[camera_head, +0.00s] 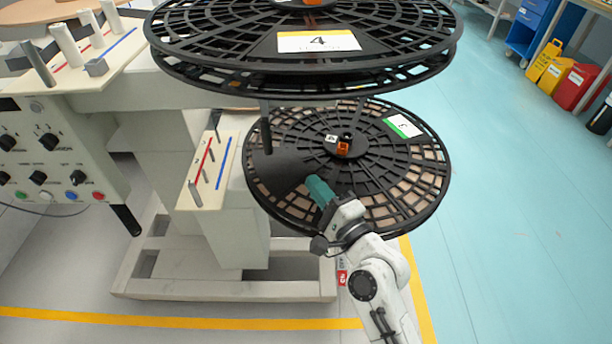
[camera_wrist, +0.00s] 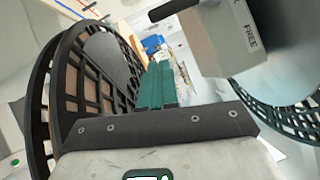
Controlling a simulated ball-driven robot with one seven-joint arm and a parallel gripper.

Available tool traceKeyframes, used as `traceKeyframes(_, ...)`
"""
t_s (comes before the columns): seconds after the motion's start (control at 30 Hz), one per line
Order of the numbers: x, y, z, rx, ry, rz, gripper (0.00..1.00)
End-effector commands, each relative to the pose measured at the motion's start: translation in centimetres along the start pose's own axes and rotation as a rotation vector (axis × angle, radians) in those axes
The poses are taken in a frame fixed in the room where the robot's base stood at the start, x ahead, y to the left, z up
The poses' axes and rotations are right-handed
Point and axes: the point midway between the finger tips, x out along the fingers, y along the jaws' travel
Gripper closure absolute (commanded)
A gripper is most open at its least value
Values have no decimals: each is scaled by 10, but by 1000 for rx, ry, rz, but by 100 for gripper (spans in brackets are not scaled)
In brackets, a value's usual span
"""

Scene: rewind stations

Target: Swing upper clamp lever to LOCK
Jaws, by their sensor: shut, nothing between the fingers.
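The upper reel (camera_head: 318,41), black and marked 4, is cut off by the top edge of the head view. Only an orange bit (camera_head: 312,2) shows at its hub, so the upper lever's position is not clear. The lower reel (camera_head: 400,165) has an orange and black clamp piece (camera_head: 343,148) at its hub. A grey block (camera_wrist: 225,40) marked FREE, with a dark bar (camera_wrist: 170,9), is ahead to the right.
A control panel (camera_head: 55,160) with knobs and buttons is at left. A small board (camera_head: 212,170) with red and blue lines and pegs stands left of the lower reel. Open floor lies to the right, with yellow and red bins (camera_head: 572,88) at the back.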

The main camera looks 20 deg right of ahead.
Motion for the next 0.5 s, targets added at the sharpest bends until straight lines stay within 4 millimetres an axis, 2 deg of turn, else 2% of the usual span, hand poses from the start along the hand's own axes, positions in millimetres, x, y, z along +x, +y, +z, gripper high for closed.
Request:
traceKeyframes(0.1, -19, 1, -1, 1, 2, 0, 100)
traceKeyframes(0.2, -28, 0, -1, 0, 1, 0, 100)
traceKeyframes(0.5, -33, -2, 0, 0, 1, -1, 100)
